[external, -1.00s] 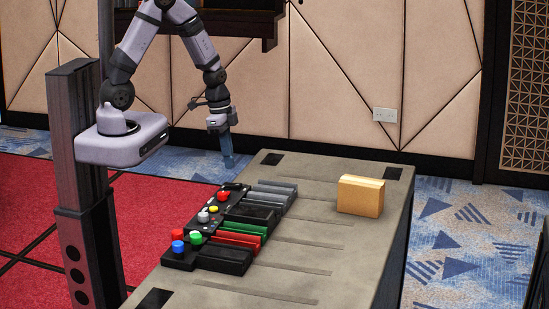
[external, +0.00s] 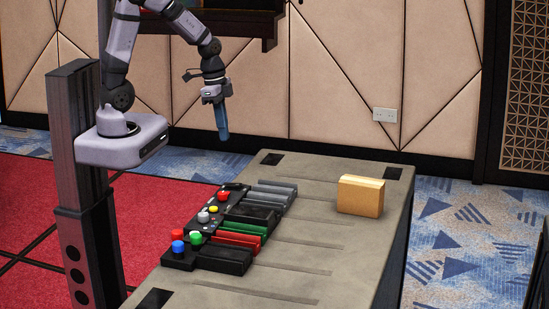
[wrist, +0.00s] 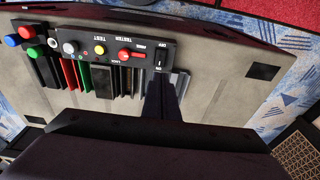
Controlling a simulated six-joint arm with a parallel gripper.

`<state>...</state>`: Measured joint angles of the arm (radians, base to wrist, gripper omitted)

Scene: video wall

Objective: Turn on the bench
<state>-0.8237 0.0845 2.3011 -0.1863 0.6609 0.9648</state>
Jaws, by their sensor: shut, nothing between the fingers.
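The bench (external: 345,240) is a grey table with a black control panel (external: 200,222) on its left side. In the wrist view the panel (wrist: 84,60) carries a black rocker switch (wrist: 162,57) marked with upside-down lettering, a red lever (wrist: 131,55), a yellow button (wrist: 99,50) and a pale knob (wrist: 69,47). My gripper (external: 223,134) is shut and empty, pointing down in the air beyond the panel's far end. In the wrist view its fingers (wrist: 158,95) appear just below the rocker switch, clear of it in the external view.
A button box with red (external: 178,233), blue (external: 178,247) and green (external: 196,238) buttons sits at the panel's near end. Grey, green, red and black blocks line the panel's right. A tan box (external: 361,196) stands farther right. The bench's front right is clear.

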